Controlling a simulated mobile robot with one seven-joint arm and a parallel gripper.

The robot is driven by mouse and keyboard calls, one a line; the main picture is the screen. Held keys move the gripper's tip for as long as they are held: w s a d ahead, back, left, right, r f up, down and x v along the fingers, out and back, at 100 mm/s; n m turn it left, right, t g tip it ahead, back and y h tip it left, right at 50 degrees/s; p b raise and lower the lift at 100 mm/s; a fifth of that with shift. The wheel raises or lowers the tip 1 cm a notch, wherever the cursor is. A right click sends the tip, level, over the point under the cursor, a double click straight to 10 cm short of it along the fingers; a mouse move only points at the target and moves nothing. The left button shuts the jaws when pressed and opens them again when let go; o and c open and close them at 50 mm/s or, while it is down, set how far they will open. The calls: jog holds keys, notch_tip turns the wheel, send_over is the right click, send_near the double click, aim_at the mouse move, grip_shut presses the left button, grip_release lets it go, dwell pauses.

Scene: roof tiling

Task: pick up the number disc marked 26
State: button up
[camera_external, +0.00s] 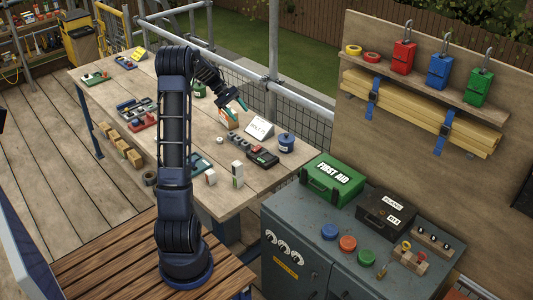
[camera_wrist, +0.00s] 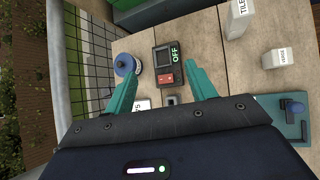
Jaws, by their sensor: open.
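No disc with a readable 26 shows in either view. A small white round piece (camera_external: 220,141) lies on the workbench (camera_external: 258,177), too small to read. My gripper (camera_external: 241,105) hangs over the far side of the bench, near the white lettered card (camera_external: 259,130). In the wrist view my gripper (camera_wrist: 161,65) has its two teal fingers spread wide with nothing held between them. Beyond the fingertips are a dark box marked OFF (camera_wrist: 168,66) and a blue round container (camera_wrist: 125,65). The card is partly hidden by my gripper's body.
White upright boxes (camera_external: 237,174) stand near the bench's front edge. A wire mesh fence (camera_external: 300,122) runs along the far side. A grey cabinet (camera_external: 300,262) at the right bears a green first aid case (camera_external: 332,178) and blue, orange and green round pieces (camera_external: 347,243).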

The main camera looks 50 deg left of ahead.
jog(key=s+a+f+n+t+h, duration=0.15)
jog(key=a+f+n, duration=0.25)
jog(key=a+f, duration=0.85)
jog(key=n+t, duration=0.5)
send_near(218, 139)
jog(key=shift+g+h, duration=0.25)
jog(key=shift+w+a+x, duration=0.1)
jog(key=shift+a+x, duration=0.05)
jog(key=shift+x, duration=2.2)
jog(key=shift+w+a+x, duration=0.1)
jog(key=shift+x, duration=2.25)
jog(key=c, duration=1.1)
jog(key=shift+o, duration=0.2)
